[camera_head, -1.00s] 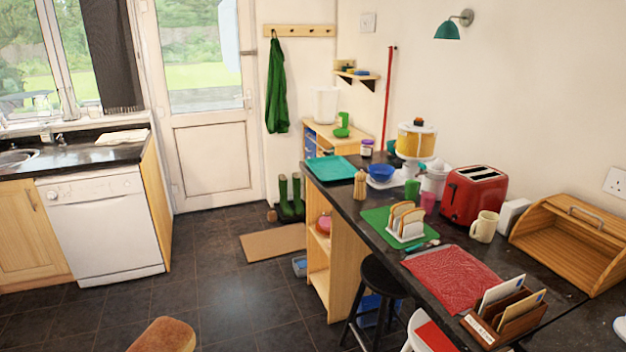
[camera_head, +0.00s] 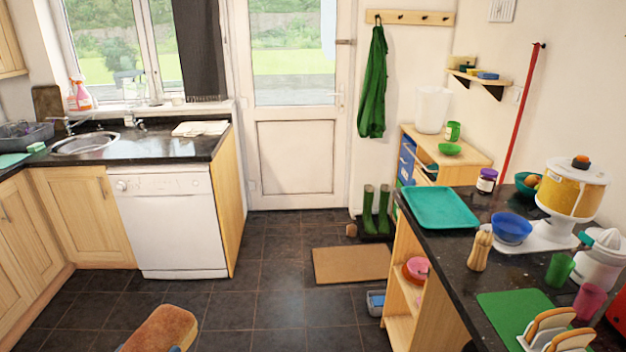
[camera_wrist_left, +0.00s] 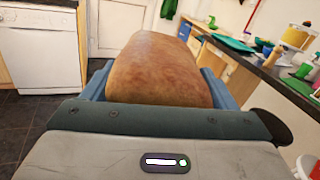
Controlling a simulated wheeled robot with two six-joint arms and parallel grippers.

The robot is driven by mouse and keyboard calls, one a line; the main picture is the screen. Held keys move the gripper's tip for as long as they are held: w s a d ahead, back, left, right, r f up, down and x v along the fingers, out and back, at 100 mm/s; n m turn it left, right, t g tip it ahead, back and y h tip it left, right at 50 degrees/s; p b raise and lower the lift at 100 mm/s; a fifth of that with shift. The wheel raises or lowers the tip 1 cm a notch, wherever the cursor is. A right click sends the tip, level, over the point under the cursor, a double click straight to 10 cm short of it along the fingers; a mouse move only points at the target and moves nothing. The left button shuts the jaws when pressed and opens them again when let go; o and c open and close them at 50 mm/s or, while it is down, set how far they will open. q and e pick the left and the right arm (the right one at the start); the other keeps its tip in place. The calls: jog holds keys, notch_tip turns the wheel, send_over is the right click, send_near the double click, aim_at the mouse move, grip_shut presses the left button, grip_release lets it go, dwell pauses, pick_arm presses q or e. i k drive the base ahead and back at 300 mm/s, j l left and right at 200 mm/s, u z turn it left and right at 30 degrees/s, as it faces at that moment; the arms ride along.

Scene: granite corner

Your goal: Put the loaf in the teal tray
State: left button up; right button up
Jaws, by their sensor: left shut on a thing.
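The brown loaf (camera_head: 160,331) shows at the bottom left of the head view, held in the air over the floor. In the left wrist view the loaf (camera_wrist_left: 158,68) fills the middle, between the blue fingers of my left gripper (camera_wrist_left: 160,88), which is shut on it. My right gripper is not in view.
A toast rack (camera_head: 553,335) stands on a green mat (camera_head: 512,309).

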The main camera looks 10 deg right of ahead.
aim_at(437, 218)
jog(key=i+z, duration=0.15)
jog(key=i, duration=0.6)
jog(key=i+j+z, duration=0.15)
jog(key=i, duration=0.6)
jog(key=i+z, duration=0.1)
jog(key=z, duration=1.7)
jog(key=i+l+z, duration=0.45)
jog(key=k+j, duration=0.05)
jog(key=j, duration=0.05)
